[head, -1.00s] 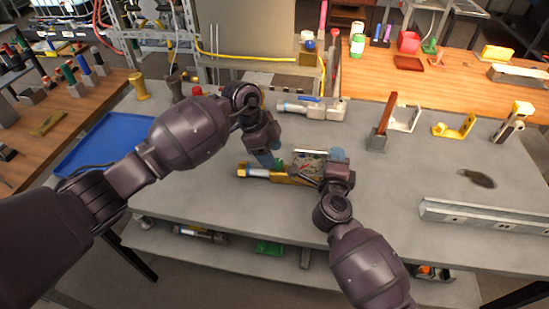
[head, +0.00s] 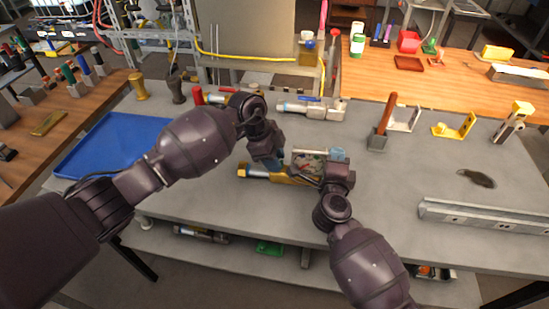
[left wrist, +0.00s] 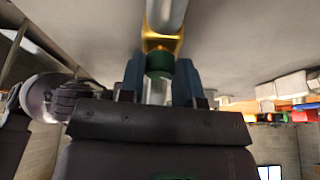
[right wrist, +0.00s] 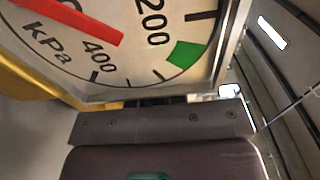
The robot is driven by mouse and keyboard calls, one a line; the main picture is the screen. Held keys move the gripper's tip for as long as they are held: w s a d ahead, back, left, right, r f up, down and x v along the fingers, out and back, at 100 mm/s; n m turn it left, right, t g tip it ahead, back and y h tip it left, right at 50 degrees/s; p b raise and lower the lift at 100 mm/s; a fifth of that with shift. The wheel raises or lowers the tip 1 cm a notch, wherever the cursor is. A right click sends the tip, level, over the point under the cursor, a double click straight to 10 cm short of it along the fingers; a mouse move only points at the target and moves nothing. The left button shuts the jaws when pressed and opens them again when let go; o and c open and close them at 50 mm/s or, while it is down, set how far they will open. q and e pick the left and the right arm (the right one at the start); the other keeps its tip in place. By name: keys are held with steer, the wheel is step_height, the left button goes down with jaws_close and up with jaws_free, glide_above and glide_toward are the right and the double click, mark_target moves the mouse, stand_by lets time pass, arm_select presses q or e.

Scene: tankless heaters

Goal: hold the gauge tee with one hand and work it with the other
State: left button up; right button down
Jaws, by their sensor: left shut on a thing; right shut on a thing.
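The gauge tee lies near the middle of the grey bench, its brass body (head: 256,172) with a silvery band at the left and its square dial (head: 308,160) at the right. My left gripper (head: 274,164) reaches down onto it from behind. In the left wrist view, its blue fingers are shut on a green ringed part (left wrist: 159,63) below brass and a grey pipe. My right gripper (head: 337,156) is at the dial's right side, shut on the tee. The dial (right wrist: 120,40) fills the right wrist view with a red needle and a green mark; those fingertips are hidden.
Behind the tee lies a grey fitting with a blue handle (head: 312,108). A wooden-handled tool (head: 384,122) stands to the right, near yellow brackets (head: 455,128). A metal rail (head: 485,217) lies front right and a blue tray (head: 110,143) left. Bare bench lies in front.

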arm_select(q)
steer(key=shift+m, duration=0.3)
steer(key=m+g, duration=0.1)
steer(key=m, duration=0.3)
steer(key=shift+w+d+g+y, duration=0.1)
steer(key=shift+w+g+y, duration=0.1)
steer(key=shift+g+y, duration=0.2)
steer(key=shift+w+d+m+g+y, duration=0.1)
steer(key=shift+m+g+y, duration=0.2)
steer(key=shift+m, duration=0.85)
steer(key=shift+m+g+y, duration=0.2)
steer(key=shift+m+y, duration=0.1)
steer(key=shift+m, duration=0.85)
steer(key=o, duration=0.9)
steer(key=shift+o, duration=0.2)
arm_select(e)
steer(key=shift+a, duration=0.1)
